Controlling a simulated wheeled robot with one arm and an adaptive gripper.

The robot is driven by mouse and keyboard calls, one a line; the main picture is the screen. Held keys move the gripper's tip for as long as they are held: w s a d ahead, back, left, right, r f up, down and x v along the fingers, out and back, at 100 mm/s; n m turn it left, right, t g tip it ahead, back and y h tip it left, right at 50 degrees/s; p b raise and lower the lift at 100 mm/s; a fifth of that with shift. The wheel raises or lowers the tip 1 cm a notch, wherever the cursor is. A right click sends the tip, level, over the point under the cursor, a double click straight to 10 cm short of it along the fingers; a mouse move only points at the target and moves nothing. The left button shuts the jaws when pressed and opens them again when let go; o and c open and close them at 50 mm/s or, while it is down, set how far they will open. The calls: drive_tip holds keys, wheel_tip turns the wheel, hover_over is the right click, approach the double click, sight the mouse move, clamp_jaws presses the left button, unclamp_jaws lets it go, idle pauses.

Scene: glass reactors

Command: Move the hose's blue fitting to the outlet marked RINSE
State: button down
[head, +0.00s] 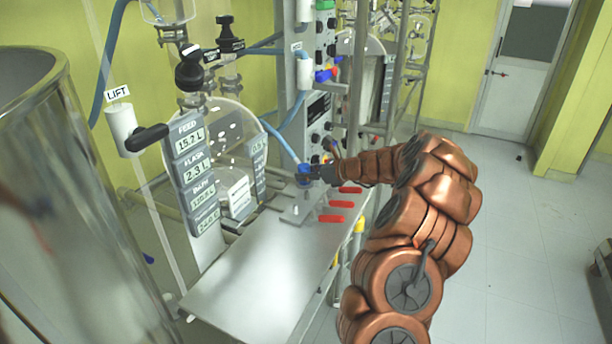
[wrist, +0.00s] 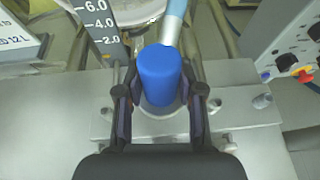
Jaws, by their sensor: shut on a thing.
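The hose's blue fitting (wrist: 161,78) stands upright between the two fingers of my gripper (wrist: 162,108) in the wrist view. My gripper is shut on it. The light-blue hose (wrist: 173,22) rises from its top. Below the fitting is a round grey metal seat on a bracket; I cannot tell whether the fitting sits in it. In the head view the fitting (head: 303,172) is at the back of the steel shelf, with my gripper (head: 316,173) at its right side. The hose (head: 279,139) curves up to the left. No RINSE label is readable in either view.
Red-handled valves (head: 334,204) line the shelf's right side. The steel shelf (head: 250,270) is bare in front. A LIFT handle (head: 148,138) and grey readout panels (head: 190,165) stand to the left. Open floor lies right.

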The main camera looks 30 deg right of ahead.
sight(307, 186)
drive_tip(key=shift+f, duration=0.15)
drive_tip(key=shift+s+a+f+b, duration=0.1)
drive_tip(key=shift+s+f+b, duration=0.05)
drive_tip(key=shift+f+b, duration=1.7)
drive_tip(key=shift+a+f+p, duration=0.1)
drive_tip(key=shift+p, duration=0.25)
drive_tip(key=shift+d+f, duration=0.2)
drive_tip(key=shift+f, duration=0.3)
drive_tip(key=shift+r, duration=0.15)
drive_tip(key=c, duration=0.7)
unclamp_jaws()
drive_tip(key=shift+o, duration=0.2)
